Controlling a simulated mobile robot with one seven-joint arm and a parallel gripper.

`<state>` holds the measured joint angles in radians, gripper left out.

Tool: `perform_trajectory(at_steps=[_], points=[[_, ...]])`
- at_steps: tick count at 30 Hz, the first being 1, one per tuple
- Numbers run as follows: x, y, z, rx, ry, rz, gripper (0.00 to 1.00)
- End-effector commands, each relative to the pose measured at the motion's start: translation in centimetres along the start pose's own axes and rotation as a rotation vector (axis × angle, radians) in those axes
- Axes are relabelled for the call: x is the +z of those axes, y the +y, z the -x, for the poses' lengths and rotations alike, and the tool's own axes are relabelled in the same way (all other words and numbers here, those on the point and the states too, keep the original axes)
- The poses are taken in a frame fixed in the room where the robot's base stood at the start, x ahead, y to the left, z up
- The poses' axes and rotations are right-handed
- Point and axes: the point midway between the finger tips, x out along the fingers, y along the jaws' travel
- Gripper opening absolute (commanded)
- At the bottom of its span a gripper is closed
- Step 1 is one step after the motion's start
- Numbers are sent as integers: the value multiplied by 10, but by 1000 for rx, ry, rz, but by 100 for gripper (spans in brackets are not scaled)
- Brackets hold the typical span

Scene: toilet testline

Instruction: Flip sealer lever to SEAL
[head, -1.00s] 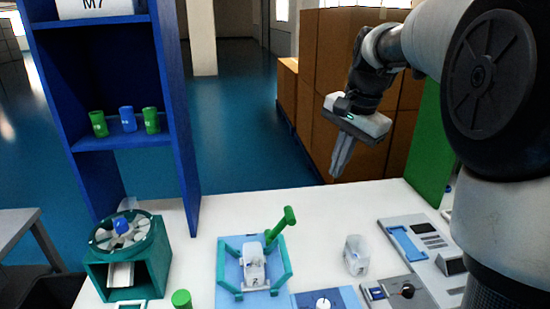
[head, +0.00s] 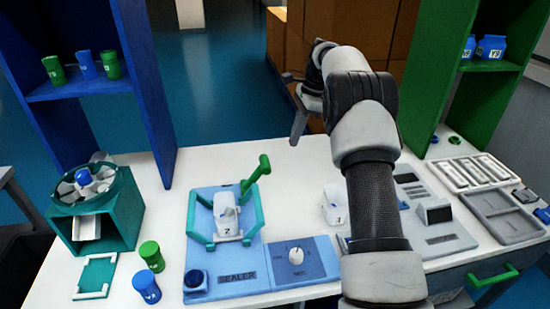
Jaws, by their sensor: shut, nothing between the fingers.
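The sealer (head: 219,278) is a light blue station with a teal-green frame on the table. Its green lever (head: 257,172) stands raised at the back right, tilted up to the right. A small white toilet-shaped part (head: 227,215) marked 2 sits inside the frame. A blue panel with a white knob (head: 296,255) adjoins it on the right; its small print is hard to read. My gripper (head: 296,140) is shut and empty, pointing down near the table's back edge, to the right of and above the lever in the picture, apart from it. My wrist partly hides it.
A blue shelf (head: 150,90) stands behind left and a green shelf (head: 450,90) right. A teal fan-topped unit (head: 105,215) is left of the sealer. Green (head: 151,255) and blue (head: 146,287) cups stand nearby. My arm covers the middle right. A white part (head: 335,204) stands beside it.

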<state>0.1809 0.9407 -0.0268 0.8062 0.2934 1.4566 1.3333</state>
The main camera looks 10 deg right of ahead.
Motion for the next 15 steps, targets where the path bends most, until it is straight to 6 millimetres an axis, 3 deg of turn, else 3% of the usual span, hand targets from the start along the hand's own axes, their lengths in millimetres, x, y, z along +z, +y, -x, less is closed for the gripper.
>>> perform_trajectory(at_steps=[8, 15], points=[[0, 0, -5, 0, 1, 2, 0], [0, 1, -45, 2, 0, 2, 0]])
